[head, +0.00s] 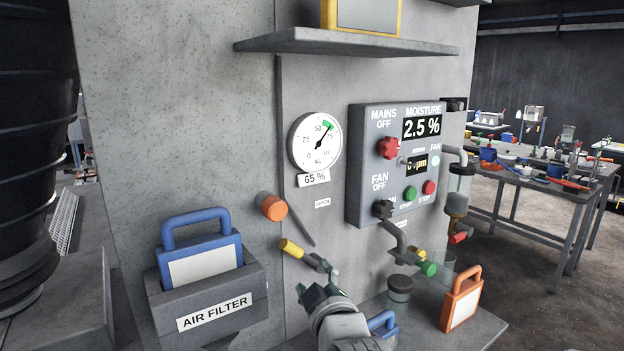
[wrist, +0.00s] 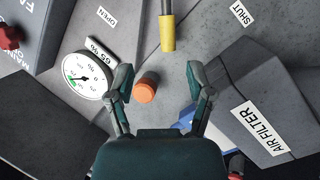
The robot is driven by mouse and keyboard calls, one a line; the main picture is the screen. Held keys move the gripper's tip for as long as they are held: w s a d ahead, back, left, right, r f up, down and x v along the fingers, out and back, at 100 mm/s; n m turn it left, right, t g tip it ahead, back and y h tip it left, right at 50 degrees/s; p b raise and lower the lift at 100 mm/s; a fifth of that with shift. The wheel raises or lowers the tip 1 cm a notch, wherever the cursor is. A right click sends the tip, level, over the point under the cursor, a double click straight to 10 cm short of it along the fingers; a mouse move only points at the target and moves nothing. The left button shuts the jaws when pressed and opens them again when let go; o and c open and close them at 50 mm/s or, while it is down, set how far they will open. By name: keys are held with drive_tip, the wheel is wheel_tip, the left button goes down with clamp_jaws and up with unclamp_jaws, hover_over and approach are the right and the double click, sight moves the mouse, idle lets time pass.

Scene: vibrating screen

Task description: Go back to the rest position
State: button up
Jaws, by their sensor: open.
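My gripper (head: 318,284) shows at the bottom middle of the head view, in front of the grey wall panel. In the wrist view my gripper (wrist: 160,73) is open, its two fingers spread with nothing held between them. A lever with a yellow grip (head: 291,248) is just above and left of my gripper in the head view. In the wrist view the yellow grip (wrist: 167,33) lies beyond the fingertips. An orange round knob (head: 272,206) is on the wall above; it also shows between the fingers in the wrist view (wrist: 145,91). Contact with the lever cannot be told.
A dial gauge (head: 314,142) and a grey control box (head: 372,190) are on the wall. A grey AIR FILTER holder (head: 165,307) with a blue-handled filter (head: 201,241) is at left. An orange-handled block (head: 461,299) and a dark-lidded jar (head: 399,289) stand on the lower ledge (head: 420,326).

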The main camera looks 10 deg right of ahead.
drive_tip(key=shift+s, duration=0.15)
drive_tip(key=s+d+f+m+g, duration=0.1)
drive_tip(key=s+f+m+g, duration=0.2)
drive_tip(key=s, duration=0.3)
drive_tip(key=s+d+f+m+g, duration=0.1)
drive_tip(key=s+f+m+g, duration=0.2)
drive_tip(key=s+g, duration=0.2)
drive_tip(key=s+d+f+m+g+h, duration=0.1)
drive_tip(key=s+f+m+g, duration=0.2)
drive_tip(key=s, duration=0.5)
drive_tip(key=shift+s+d+f+g, duration=0.25)
drive_tip(key=shift+d+f+g, duration=0.15)
drive_tip(key=shift+f, duration=0.05)
idle(1.5)
